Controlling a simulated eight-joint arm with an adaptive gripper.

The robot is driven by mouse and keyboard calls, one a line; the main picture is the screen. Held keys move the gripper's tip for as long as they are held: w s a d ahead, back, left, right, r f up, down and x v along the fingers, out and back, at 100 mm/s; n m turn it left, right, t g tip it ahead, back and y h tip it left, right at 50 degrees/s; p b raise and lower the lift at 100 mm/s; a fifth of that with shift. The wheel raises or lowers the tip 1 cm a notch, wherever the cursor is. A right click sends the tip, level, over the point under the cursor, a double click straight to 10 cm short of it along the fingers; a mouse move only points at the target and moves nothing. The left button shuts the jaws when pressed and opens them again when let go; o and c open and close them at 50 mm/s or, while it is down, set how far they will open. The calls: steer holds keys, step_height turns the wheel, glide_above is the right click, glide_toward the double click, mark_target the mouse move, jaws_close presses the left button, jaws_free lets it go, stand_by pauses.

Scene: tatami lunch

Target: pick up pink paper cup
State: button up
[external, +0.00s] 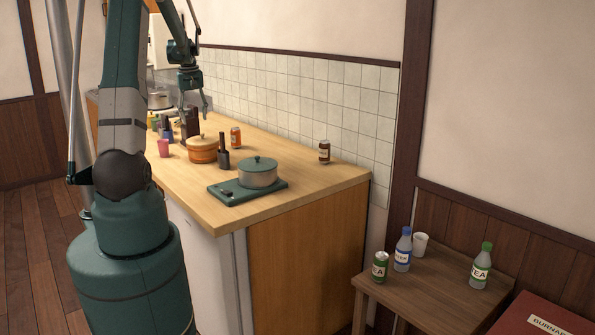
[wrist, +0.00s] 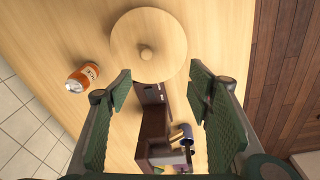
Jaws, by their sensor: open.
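The pink paper cup (external: 163,148) stands upright on the wooden counter (external: 290,183), left of the orange pot, in the external view. My gripper (external: 194,108) is raised above the counter, near the dark block and to the right of and higher than the cup in the picture. In the wrist view my gripper (wrist: 160,76) is open, with its green pads wide apart and nothing held between them. I cannot make out the pink cup in the wrist view; a finger may hide it.
The orange pot (external: 203,155) with its wooden lid (wrist: 148,45), an orange can (wrist: 83,78) and a dark block (wrist: 152,125) stand close by. A grey pot (external: 258,177) sits on a green burner (external: 232,194).

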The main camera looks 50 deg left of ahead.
mark_target(163, 141)
steer(key=s+a+f+n, duration=0.1)
steer(key=s+a+f, duration=0.1)
steer(key=s+a, duration=0.1)
steer(key=s+a+f+n+p, duration=0.1)
steer(key=s+a+f, duration=0.2)
steer(key=a, duration=0.3)
steer(key=s+a+f+n+h+p, duration=0.1)
steer(key=s+a+f, duration=0.2)
steer(key=s+a, duration=0.2)
steer(key=shift+a+g, duration=0.15)
steer(key=shift+g, duration=0.25)
steer(key=shift+f, duration=0.1)
steer(key=shift+f, duration=1.2)
steer(key=shift+f, duration=0.1)
steer(key=shift+s+f, duration=0.2)
steer(key=shift+f, duration=2.3)
steer(key=shift+c, duration=0.5)
steer(key=c, duration=0.7)
